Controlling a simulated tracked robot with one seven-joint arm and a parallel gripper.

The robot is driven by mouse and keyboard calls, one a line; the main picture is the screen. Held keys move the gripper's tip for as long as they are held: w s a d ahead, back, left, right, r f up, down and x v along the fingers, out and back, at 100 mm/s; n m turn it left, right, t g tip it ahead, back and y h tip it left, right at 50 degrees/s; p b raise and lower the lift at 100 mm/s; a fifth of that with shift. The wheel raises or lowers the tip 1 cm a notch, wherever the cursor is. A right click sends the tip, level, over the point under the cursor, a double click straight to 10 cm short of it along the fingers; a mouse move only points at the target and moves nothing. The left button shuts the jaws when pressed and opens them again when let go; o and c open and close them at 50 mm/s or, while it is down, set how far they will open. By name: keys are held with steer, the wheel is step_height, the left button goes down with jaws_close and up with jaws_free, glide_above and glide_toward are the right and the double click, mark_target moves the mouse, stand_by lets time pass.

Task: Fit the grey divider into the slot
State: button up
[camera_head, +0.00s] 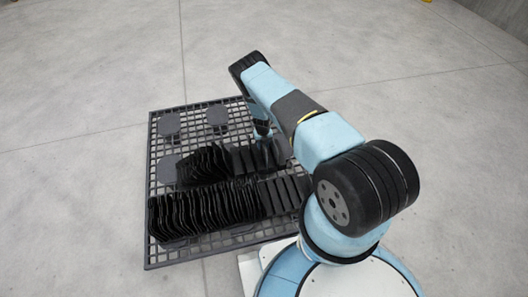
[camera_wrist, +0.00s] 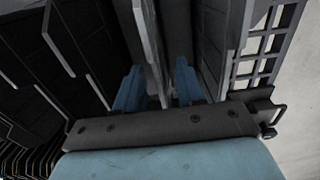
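In the wrist view, the two blue fingers of my gripper (camera_wrist: 160,88) stand apart. A thin grey divider (camera_wrist: 149,40) with a pale edge runs down between them. The gap between the fingers looks wider than the plate's edge, so the gripper looks open around it. In the head view, my gripper (camera_head: 262,128) is low at the far end of the black divider rows, partly hidden by my arm. I cannot make out the grey divider or a particular slot there.
A dark grid pallet (camera_head: 158,253) carries two rows of upright black dividers (camera_head: 205,210). Several round grey pads (camera_head: 168,124) lie on its left and far parts. In the wrist view, black plates with pale edges (camera_wrist: 60,40) stand close on the left. The concrete floor around the pallet is clear.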

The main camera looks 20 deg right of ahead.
jaws_close()
stand_by(0.6)
